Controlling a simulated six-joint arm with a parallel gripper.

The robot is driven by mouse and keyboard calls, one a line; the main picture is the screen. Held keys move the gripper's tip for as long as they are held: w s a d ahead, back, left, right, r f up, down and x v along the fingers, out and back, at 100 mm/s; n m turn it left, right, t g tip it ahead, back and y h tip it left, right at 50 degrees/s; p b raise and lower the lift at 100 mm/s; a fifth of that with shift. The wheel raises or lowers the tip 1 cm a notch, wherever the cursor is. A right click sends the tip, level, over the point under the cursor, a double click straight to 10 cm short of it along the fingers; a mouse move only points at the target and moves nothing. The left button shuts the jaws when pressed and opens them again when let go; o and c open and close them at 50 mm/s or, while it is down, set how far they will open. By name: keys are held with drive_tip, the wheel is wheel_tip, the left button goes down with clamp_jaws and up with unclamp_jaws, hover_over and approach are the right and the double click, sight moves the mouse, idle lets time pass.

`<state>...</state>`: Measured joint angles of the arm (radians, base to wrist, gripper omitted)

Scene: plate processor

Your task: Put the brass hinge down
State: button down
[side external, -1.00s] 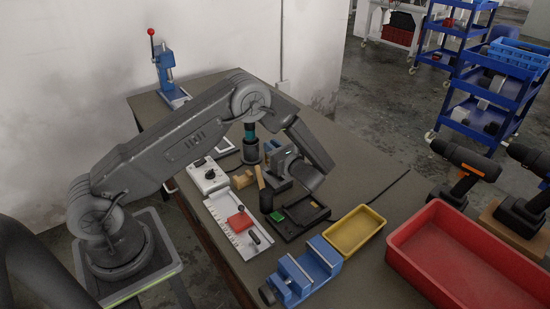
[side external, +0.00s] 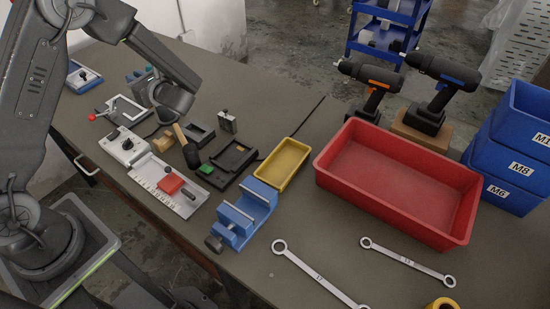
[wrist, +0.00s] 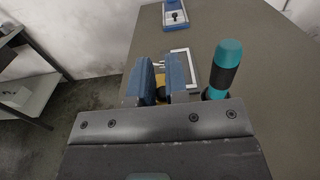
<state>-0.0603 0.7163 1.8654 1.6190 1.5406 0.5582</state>
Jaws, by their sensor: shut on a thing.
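My gripper (wrist: 158,72) shows in the wrist view as two blue fingers close together. It is shut on the brass hinge (wrist: 159,84), of which only a small yellowish part shows between the fingers. In the side external view my gripper (side external: 137,75) is at the back left of the bench, beside the pale square frame (side external: 126,110). The hinge cannot be made out there. I cannot tell how high it is above the bench.
A teal-handled tool (wrist: 226,62) stands just right of my fingers. A blue-based fixture (side external: 82,77) lies farther back. A white knob box (side external: 127,147), blue vise (side external: 243,214), yellow tray (side external: 303,164) and red bin (side external: 325,180) are nearer.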

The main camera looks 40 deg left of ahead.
wheel_tip(320, 180, up, 3)
drive_tip(key=shift+s+f, duration=0.1)
drive_tip(key=shift+f, duration=0.1)
drive_tip(key=s+d+f+n+g+h, duration=0.5)
drive_tip(key=s+d+f+n+g, duration=0.3)
drive_tip(key=g, duration=0.5)
drive_tip(key=s+d+f+n+g+h, duration=0.1)
drive_tip(key=s+d+n+g+h, duration=0.3)
drive_tip(key=d+n+h, duration=0.65)
drive_tip(key=w+d+r+n+t+h, duration=0.4)
drive_tip(key=w+d+n+h, duration=0.45)
drive_tip(key=h, duration=0.75)
drive_tip(key=w+r+n+t+h, duration=0.5)
drive_tip(key=w+n+t, duration=0.5)
drive_tip(key=w+t, duration=0.3)
drive_tip(key=shift+m+t+y, duration=0.25)
drive_tip(key=shift+m+t, duration=0.05)
drive_tip(key=shift+w+d+f, duration=0.2)
drive_tip(key=shift+d+f, duration=1.6)
drive_tip(key=shift+f, duration=1)
drive_tip(key=shift+w+d+f, duration=0.2)
drive_tip(key=shift+d+f, duration=1.6)
drive_tip(key=shift+f, duration=1)
drive_tip(key=shift+w+d+f, duration=0.2)
drive_tip(key=shift+d+f, duration=1.6)
drive_tip(key=shift+f, duration=1)
